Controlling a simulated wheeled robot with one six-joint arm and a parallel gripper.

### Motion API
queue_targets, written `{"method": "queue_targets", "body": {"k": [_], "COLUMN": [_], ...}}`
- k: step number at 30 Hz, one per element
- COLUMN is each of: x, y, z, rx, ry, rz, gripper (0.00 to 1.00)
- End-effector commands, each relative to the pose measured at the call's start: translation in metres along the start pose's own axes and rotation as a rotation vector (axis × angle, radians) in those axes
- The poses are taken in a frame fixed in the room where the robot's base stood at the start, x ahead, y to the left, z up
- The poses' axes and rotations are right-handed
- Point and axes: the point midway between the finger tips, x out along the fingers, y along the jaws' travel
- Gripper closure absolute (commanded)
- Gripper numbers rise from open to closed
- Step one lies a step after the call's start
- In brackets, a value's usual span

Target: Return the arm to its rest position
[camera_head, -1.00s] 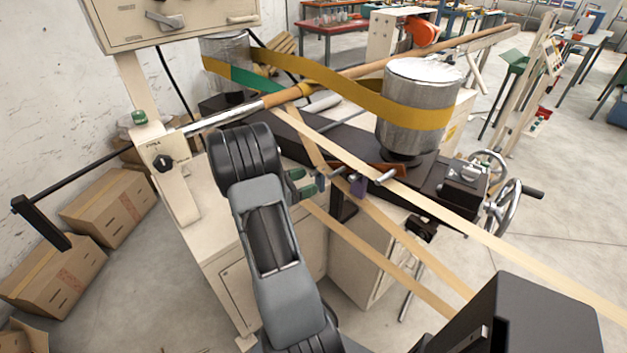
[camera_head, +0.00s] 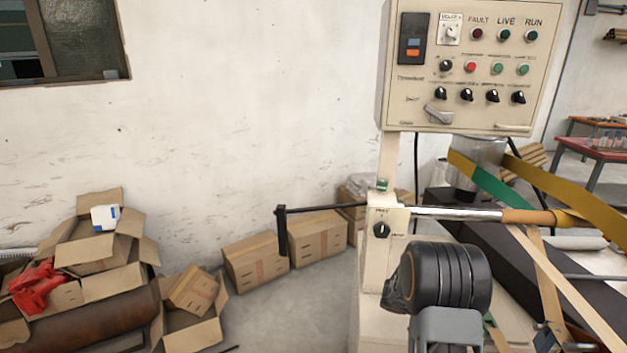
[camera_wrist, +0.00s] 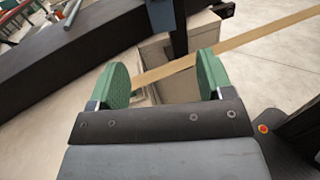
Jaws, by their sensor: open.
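My gripper (camera_wrist: 160,80) shows in the wrist view with its two green pads wide apart and nothing held between them. A tan paper strip (camera_wrist: 262,40) crosses behind the pads, and I cannot tell how far off it is.
The control panel (camera_head: 470,65) stands above the winder. A yellow-green belt (camera_head: 480,178) runs round a metal drum (camera_head: 470,152). A black crank (camera_head: 283,230) sticks out left of the stand. Closed cartons (camera_head: 257,262) and open boxes (camera_head: 100,240) line the wall.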

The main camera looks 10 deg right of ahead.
Motion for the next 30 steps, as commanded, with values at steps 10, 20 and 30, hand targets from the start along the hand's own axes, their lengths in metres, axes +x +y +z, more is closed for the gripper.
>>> {"method": "queue_targets", "body": {"k": [10,20,30], "x": [-0.045,-0.169,-0.214], "y": [-0.085,-0.153,-0.192], "z": [-0.049,0.004,0.065], "rx": [0.351,0.82,0.896], "ry": [0.579,1.256,1.612], "rz": [-0.345,-0.707,-0.733], "gripper": [0.27,0.27,0.27]}}
